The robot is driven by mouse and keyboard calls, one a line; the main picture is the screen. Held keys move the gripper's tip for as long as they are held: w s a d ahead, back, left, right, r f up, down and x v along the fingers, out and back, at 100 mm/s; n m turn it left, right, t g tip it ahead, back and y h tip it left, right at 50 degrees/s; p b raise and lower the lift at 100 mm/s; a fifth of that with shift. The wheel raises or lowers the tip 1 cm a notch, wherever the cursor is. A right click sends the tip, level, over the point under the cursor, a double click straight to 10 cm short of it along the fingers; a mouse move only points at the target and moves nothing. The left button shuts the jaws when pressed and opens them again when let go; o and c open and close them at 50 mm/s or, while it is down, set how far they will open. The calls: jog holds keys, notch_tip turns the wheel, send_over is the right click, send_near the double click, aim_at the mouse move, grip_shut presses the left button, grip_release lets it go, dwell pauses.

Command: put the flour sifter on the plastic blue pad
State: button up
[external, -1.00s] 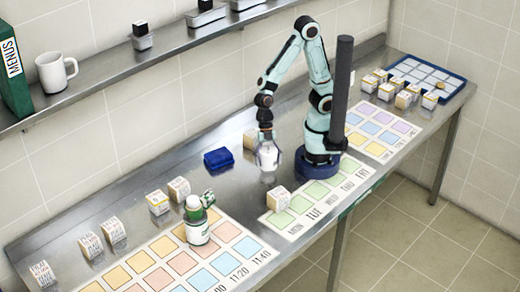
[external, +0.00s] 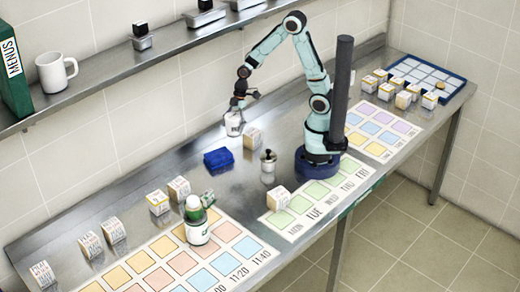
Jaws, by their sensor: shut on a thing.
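My gripper (external: 236,108) is shut on a small white container (external: 233,123) with dark marks on its side. It holds the container upright behind the blue pad and slightly to its right in the picture. The plastic blue pad (external: 218,159) lies bare on the steel counter. A small metal canister with a black knob (external: 268,167) stands to the right of the pad. At this size I cannot tell for certain which of these two containers is the flour sifter.
A white box (external: 252,139) stands just behind and right of the pad. A wall shelf (external: 150,58) runs above.

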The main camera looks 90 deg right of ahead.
jog(key=w+f, duration=0.2)
jog(key=f, duration=0.1)
jog(key=w+f, duration=0.3)
jog(key=shift+w+d, duration=0.2)
jog(key=shift+w, duration=0.15)
jog(key=f, duration=0.3)
jog(key=shift+w+f, duration=0.2)
jog(key=shift+f, duration=0.05)
jog(key=o, duration=1.3)
